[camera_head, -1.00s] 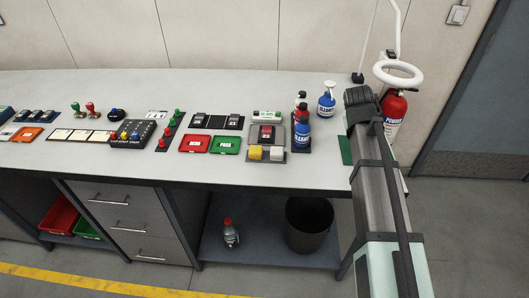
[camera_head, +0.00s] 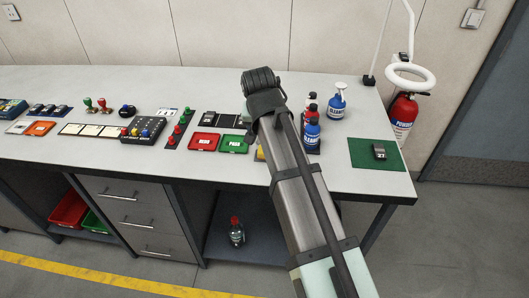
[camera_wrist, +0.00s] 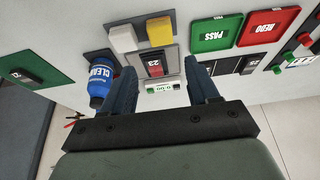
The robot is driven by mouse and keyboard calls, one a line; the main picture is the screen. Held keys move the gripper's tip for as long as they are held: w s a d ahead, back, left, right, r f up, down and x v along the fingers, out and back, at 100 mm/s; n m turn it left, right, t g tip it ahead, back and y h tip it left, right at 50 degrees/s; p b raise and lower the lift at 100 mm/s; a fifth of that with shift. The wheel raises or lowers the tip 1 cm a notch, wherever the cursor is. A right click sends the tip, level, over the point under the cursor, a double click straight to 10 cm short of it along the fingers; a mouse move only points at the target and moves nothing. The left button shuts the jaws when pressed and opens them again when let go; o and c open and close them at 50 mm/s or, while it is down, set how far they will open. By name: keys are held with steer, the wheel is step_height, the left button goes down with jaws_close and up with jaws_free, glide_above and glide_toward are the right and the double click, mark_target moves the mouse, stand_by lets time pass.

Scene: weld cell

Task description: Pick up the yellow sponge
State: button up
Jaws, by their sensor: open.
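The yellow sponge (camera_wrist: 160,31) lies beside a white block (camera_wrist: 123,38) on a dark grey tray (camera_wrist: 98,56) in the wrist view. In the head view my arm hides most of it; only a sliver of yellow (camera_head: 260,154) shows. My gripper (camera_wrist: 160,75) is open and empty in the wrist view. In the head view my wrist is above the bench, and the fingers are hidden.
Red (camera_head: 204,142) and green (camera_head: 236,143) trays lie left of my arm. A green mat (camera_head: 365,154) lies at the bench's right end.

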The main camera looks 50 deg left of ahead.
steer(key=shift+x, duration=6.4)
steer(key=shift+s, duration=0.15)
steer(key=shift+c, duration=0.4)
steer(key=c, duration=0.7)
steer(key=shift+r, duration=5)
